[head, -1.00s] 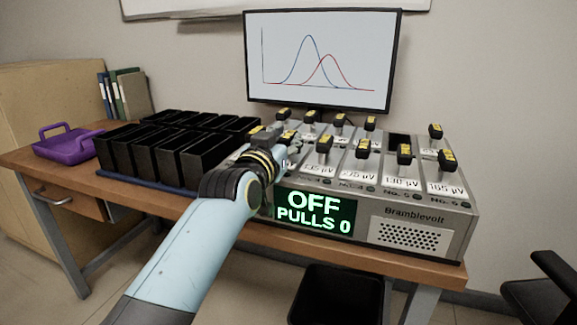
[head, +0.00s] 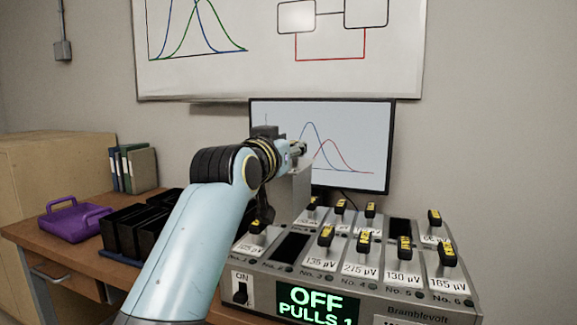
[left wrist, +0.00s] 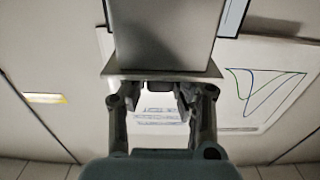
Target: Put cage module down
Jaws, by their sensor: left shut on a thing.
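My left gripper (head: 297,151) is shut on a cage module (head: 291,192), a grey metal box. It is held up in front of the monitor, above the classifier rack, and my arm hides part of it. In the left wrist view the module (left wrist: 162,35) fills the top middle, with its flat plate at the fingers (left wrist: 160,92). The grey classifier rack (head: 345,290) holds several labelled modules with black and yellow handles. An empty dark slot (head: 290,247) shows in its front row. My right gripper is not in view.
Black bins (head: 128,232) stand on the wooden table at left, partly behind my arm. A purple tray (head: 72,219) sits farther left. The monitor (head: 350,150) stands behind the rack. Another dark slot (head: 400,229) opens in the back row.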

